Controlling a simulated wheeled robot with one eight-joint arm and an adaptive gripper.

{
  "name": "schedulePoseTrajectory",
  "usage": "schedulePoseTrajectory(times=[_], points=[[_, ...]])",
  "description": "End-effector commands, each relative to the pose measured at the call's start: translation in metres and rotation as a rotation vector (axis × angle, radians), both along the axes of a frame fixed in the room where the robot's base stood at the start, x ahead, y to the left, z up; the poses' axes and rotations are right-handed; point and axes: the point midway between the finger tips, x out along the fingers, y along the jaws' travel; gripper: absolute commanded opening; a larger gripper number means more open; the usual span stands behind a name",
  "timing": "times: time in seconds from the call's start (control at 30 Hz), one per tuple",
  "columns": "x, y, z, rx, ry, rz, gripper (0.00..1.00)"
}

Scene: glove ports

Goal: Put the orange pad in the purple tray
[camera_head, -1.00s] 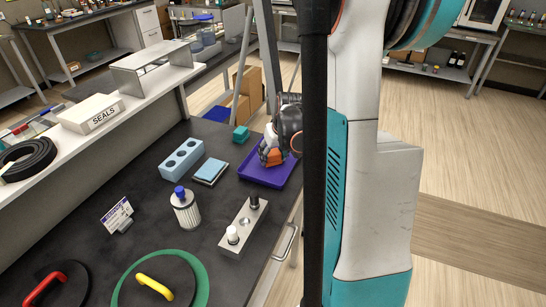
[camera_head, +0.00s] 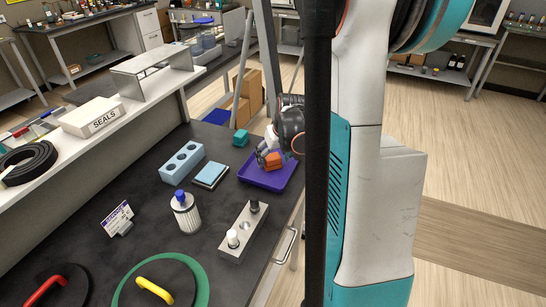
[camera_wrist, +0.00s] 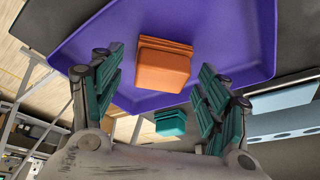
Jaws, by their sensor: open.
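The orange pad (camera_wrist: 164,65) lies in the purple tray (camera_wrist: 235,40), and it also shows in the head view (camera_head: 273,160) near the middle of the tray (camera_head: 262,180). My gripper (camera_wrist: 160,95) is open, with its teal-padded fingers apart on either side of the pad in the wrist view. No contact with the pad shows there. In the head view my gripper (camera_head: 266,150) is over the tray's far side, partly hidden by my own arm.
A teal block (camera_head: 241,138) stands behind the tray. A blue pad stack (camera_head: 211,174) and a blue block with holes (camera_head: 182,162) are to its left.

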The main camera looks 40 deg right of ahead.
Motion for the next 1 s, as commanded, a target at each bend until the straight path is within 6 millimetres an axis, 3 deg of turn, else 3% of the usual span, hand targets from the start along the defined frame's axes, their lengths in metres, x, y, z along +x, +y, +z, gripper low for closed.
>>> schedulePoseTrajectory(times=[0.3, 0.5, 0.7, 1.0], points=[[-0.025, 0.006, 0.064, 0.0, 0.0, -0.001, 0.69], [-0.036, 0.009, 0.091, 0.0, 0.0, -0.001, 0.69], [-0.04, 0.011, 0.102, 0.0, 0.0, 0.0, 0.69], [-0.041, 0.011, 0.102, 0.0, 0.0, 0.0, 0.69]])
